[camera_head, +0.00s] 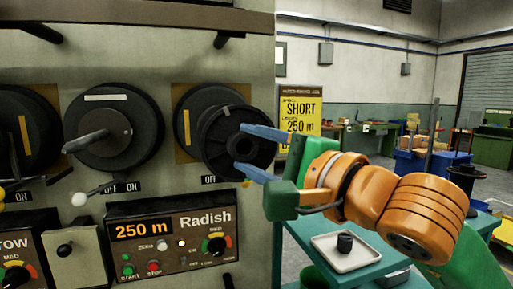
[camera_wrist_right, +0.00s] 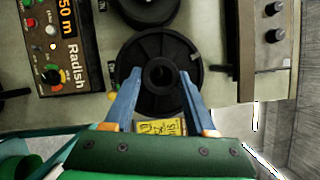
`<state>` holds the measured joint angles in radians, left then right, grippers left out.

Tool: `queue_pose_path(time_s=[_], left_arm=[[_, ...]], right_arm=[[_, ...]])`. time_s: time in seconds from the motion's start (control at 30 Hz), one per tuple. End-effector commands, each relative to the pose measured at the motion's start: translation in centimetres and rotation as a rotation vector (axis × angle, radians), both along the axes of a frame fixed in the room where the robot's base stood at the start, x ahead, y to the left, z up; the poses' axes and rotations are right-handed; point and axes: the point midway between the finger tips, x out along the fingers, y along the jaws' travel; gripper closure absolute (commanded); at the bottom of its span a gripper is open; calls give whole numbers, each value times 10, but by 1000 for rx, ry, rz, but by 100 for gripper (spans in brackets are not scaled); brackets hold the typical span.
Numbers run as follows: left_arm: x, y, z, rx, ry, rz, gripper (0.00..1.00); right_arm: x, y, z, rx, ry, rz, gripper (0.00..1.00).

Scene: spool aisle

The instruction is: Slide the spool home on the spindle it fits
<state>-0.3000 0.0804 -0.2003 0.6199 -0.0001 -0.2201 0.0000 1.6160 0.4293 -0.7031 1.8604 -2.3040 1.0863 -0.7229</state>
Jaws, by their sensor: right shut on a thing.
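A black spool (camera_head: 217,144) with a round flange and a hollow hub is held in front of the rightmost station on the grey machine face. My right gripper (camera_head: 247,152) is shut on its hub, with one blue finger above and one below. In the right wrist view the spool (camera_wrist_right: 182,50) faces me, and the blue fingers (camera_wrist_right: 160,92) flank the hub. Behind it in the head view is a black disc (camera_head: 187,101) with a yellow stripe. Any spindle there is hidden, so I cannot tell whether the spool is on one. My left gripper is out of view.
Left of it is another black disc (camera_head: 144,128) with a grey lever. A Radish control box (camera_head: 168,243) reads 250 m below. A teal table with a white tray (camera_head: 330,262) stands under my right arm. A yellow SHORT 250 m sign (camera_head: 300,115) hangs behind.

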Motion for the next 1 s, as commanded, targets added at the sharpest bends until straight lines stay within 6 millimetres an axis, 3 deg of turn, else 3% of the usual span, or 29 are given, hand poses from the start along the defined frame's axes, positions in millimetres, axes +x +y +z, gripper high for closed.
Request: queue_pose_path(time_s=[0.4, 1.0], left_arm=[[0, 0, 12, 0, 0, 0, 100], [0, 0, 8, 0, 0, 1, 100]], right_arm=[[25, 8, 1, 0, 0, 0, 100], [26, 8, 0, -1, -2, 0, 100]])
